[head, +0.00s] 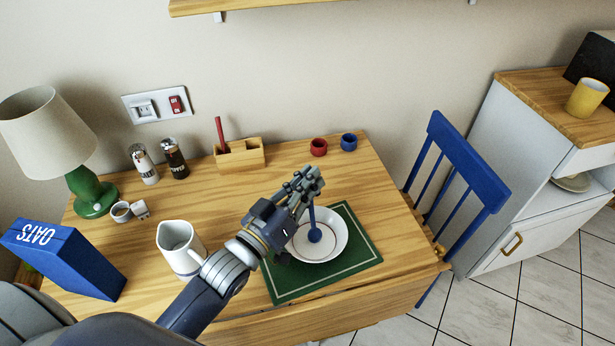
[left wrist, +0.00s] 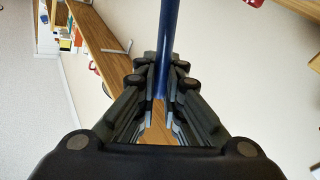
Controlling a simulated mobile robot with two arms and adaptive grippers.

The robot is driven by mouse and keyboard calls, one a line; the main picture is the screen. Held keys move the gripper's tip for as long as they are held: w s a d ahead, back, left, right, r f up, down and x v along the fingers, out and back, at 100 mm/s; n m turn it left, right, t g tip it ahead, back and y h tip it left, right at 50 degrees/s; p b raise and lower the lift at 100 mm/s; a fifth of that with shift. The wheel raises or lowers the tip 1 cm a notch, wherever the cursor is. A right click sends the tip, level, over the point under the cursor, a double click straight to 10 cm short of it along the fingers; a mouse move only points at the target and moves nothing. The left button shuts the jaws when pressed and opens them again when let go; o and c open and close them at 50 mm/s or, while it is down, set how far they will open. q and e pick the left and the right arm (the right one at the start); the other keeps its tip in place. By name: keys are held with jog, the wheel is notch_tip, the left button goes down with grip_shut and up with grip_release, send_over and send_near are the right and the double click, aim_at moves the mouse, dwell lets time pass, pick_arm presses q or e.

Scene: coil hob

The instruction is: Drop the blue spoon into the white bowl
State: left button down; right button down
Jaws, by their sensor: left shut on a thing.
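The blue spoon (head: 314,234) hangs upright from my left gripper (head: 306,184), with its round end low, over the white bowl (head: 340,244) in the head view. I cannot tell whether the spoon's end touches the bowl's bottom. My left gripper is shut on the spoon's handle, which also shows between the fingers (left wrist: 160,95) in the left wrist view as a blue shaft (left wrist: 166,45). The bowl stands on a green placemat (head: 362,262). My gripper and wrist hide the bowl's left part. My right gripper is not in view.
A white jug (head: 178,250) stands left of my forearm, with a blue oats box (head: 68,258) beyond it. A wooden holder (head: 240,155), a red cup (head: 318,147) and a blue cup (head: 349,142) stand at the back. A blue chair (head: 465,165) is at the right.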

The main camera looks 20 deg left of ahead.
pick_arm(q)
jog(key=c, duration=1.7)
grip_release()
jog(key=shift+o, duration=0.2)
jog(key=v, duration=1.2)
